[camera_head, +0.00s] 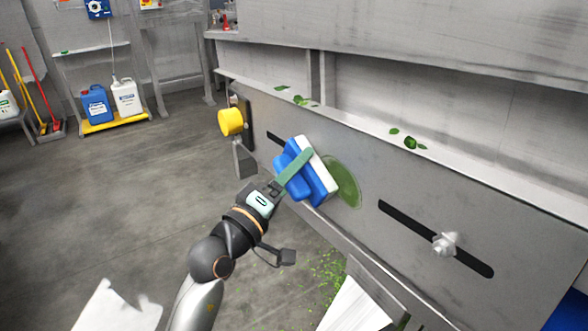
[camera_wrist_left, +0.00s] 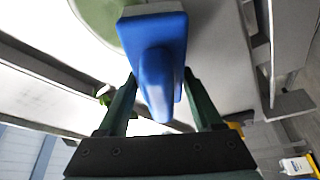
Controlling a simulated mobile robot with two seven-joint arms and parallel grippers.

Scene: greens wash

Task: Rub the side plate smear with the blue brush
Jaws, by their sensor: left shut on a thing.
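The blue brush (camera_head: 318,187) has a blue body and a white bristle side. My left gripper (camera_head: 295,173) is shut on its handle, with the green fingers on either side. The bristle side faces the grey side plate (camera_head: 375,176). A pale green oval smear (camera_head: 345,182) is on that plate, partly hidden behind the brush at its left. In the left wrist view the brush (camera_wrist_left: 158,75) overlaps the edge of the smear (camera_wrist_left: 97,18). I cannot tell whether the bristles touch the plate. My right gripper is not in view.
A yellow knob (camera_head: 231,122) sticks out at the plate's left end. A dark slot with a metal bolt (camera_head: 445,243) lies to the right. Leaves (camera_head: 410,142) lie on the ledge above. Green bits (camera_head: 328,274) are on the floor. Blue and white jugs (camera_head: 125,97) stand far left.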

